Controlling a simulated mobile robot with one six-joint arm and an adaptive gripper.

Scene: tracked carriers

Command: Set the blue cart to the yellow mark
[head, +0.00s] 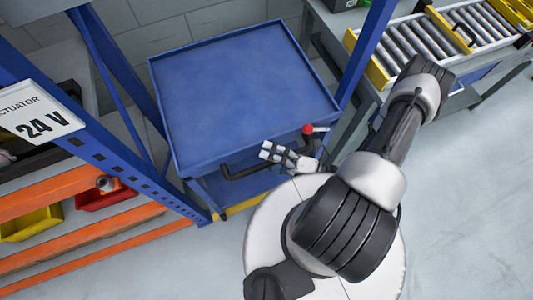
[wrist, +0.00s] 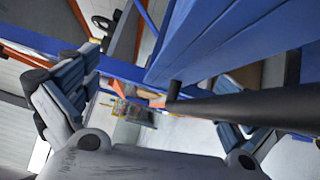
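The blue cart (head: 245,85) stands in the upper middle of the head view, with a flat, empty, rimmed top. A black handle (head: 245,172) runs along its near side, and a lever with a red knob (head: 308,129) sits at its near right corner. My gripper (head: 284,155) is at the right part of the handle. In the wrist view its fingers (wrist: 155,115) are spread wide, and the dark handle bar (wrist: 250,103) crosses in front of the right finger. I cannot tell whether they touch. A yellow strip (head: 246,205) shows on the floor below the cart's near side.
A blue rack post with a "24 V" sign (head: 45,125) and orange shelves with a yellow bin (head: 30,224) and a red bin (head: 105,198) stand close on the left. A roller conveyor (head: 430,42) is at the right. Grey floor (head: 470,200) is clear at lower right.

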